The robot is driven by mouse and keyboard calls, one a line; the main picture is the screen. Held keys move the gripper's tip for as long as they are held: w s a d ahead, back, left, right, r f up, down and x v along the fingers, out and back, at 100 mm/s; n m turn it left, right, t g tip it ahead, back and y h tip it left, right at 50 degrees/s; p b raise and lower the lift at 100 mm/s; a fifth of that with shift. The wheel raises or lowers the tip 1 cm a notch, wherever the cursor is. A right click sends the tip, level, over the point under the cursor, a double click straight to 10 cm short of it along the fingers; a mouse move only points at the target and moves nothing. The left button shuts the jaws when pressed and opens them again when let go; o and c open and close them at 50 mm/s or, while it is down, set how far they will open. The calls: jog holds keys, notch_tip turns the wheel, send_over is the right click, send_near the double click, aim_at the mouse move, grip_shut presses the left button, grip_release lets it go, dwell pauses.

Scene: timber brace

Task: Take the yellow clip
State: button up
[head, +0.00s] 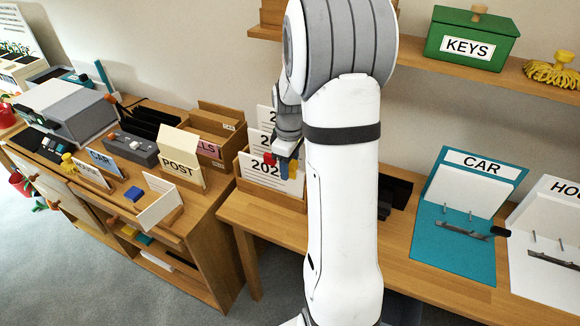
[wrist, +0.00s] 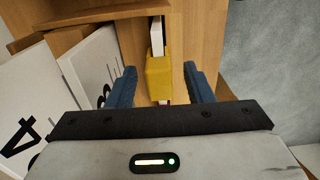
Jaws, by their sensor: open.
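The yellow clip (wrist: 159,80) shows in the wrist view as a small yellow block on a narrow white strip, in front of a wooden surface. My gripper (wrist: 160,68) is open, with one blue finger on each side of the clip and a visible gap to both. I cannot tell how far the clip is beyond the fingertips. In the head view my gripper (head: 283,168) is by the white year cards (head: 262,172) in a wooden box. I cannot make out the clip clearly there.
Large white number cards (wrist: 93,72) stand close to the left finger in the wrist view. In the head view a POST box (head: 180,156) stands left of the year cards, and a teal CAR folder (head: 463,225) lies on the desk at right. A shelf holds a green KEYS box (head: 472,38).

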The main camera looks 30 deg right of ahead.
jog(key=shift+f, duration=0.35)
jog(key=shift+c, duration=0.4)
grip_shut()
